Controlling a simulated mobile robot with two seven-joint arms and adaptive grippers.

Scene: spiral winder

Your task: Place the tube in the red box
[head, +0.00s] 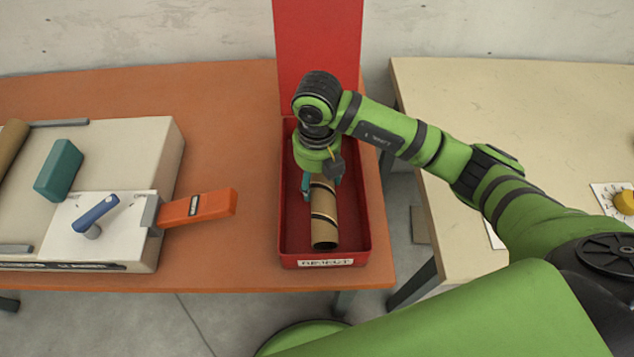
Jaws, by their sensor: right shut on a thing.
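The tube (324,222) is a brown cardboard cylinder with dark bands. It lies lengthwise inside the outline of the red box (364,232); I cannot tell whether it touches the box floor. The red box is open, with its tall red lid (318,35) standing up at the back and a white label on its front. My right gripper (322,184) points down into the box and is shut on the tube near its far end. My wrist hides part of the gripper and the back of the box. My left gripper is not in view.
The box stands at the right end of an orange-brown table (230,262). A beige machine (120,150) with a teal block (59,170), a blue-handled lever (95,214) and an orange handle (198,207) stands to the left. A cream table (440,100) is on the right, across a gap.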

